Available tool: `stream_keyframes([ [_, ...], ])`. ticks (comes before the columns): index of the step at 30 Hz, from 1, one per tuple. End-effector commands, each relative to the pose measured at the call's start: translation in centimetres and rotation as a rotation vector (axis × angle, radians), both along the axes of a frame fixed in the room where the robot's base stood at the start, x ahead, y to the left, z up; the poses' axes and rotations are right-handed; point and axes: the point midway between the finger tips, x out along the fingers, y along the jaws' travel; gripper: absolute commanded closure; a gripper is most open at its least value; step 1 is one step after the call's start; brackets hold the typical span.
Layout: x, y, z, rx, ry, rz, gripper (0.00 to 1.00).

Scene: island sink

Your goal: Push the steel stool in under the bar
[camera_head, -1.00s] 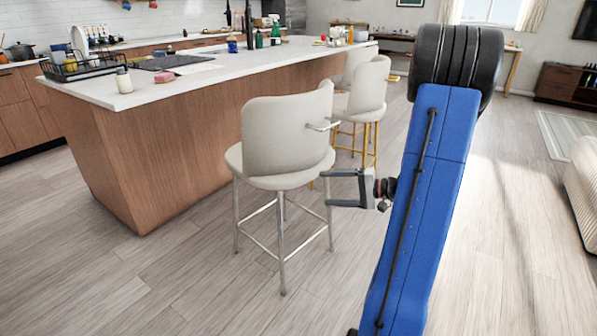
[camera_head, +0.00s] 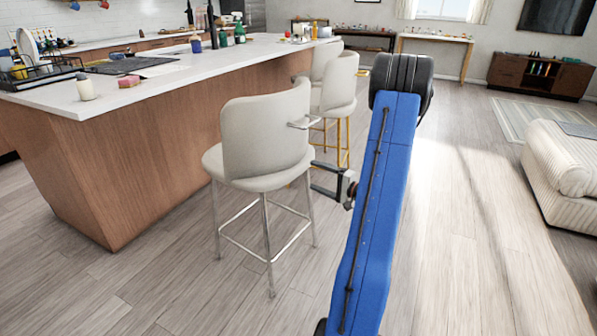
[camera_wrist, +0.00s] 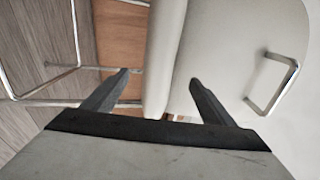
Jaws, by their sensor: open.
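The steel stool (camera_head: 264,146) stands upright beside the long side of the bar (camera_head: 170,130), with a cream seat and back, steel legs and a metal handle on its backrest. My gripper (camera_head: 312,177) is at the stool's right side, close to the seat and below the handle. In the wrist view, my gripper (camera_wrist: 158,82) is open, its dark fingers pointing at the stool's cream seat and back (camera_wrist: 225,45), with the handle (camera_wrist: 275,85) to the right. I cannot tell whether the fingers touch the stool. The bar's far base is partly hidden behind the stool.
Two cream stools with gold legs (camera_head: 338,95) stand farther along the bar. A ribbed cream sofa (camera_head: 565,170) is at the right. The wooden floor right of my arm is open. A dish rack (camera_head: 38,75) and a candle jar (camera_head: 85,88) are on the countertop.

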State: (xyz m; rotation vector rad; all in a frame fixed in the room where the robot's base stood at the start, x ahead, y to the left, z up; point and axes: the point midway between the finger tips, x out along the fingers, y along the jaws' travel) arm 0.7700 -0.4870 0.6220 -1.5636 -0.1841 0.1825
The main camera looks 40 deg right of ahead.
Motion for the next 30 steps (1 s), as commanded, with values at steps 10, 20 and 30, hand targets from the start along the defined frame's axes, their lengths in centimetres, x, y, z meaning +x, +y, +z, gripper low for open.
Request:
stream_keyframes([
  [10, 6.7, 1.7, -0.1, 0.001, 0.001, 0.004, 0.22],
  [20, 9.6, 2.3, 0.0, 0.001, 0.001, 0.001, 0.22],
  [30, 9.7, 2.3, 0.0, 0.001, 0.001, 0.001, 0.34],
])
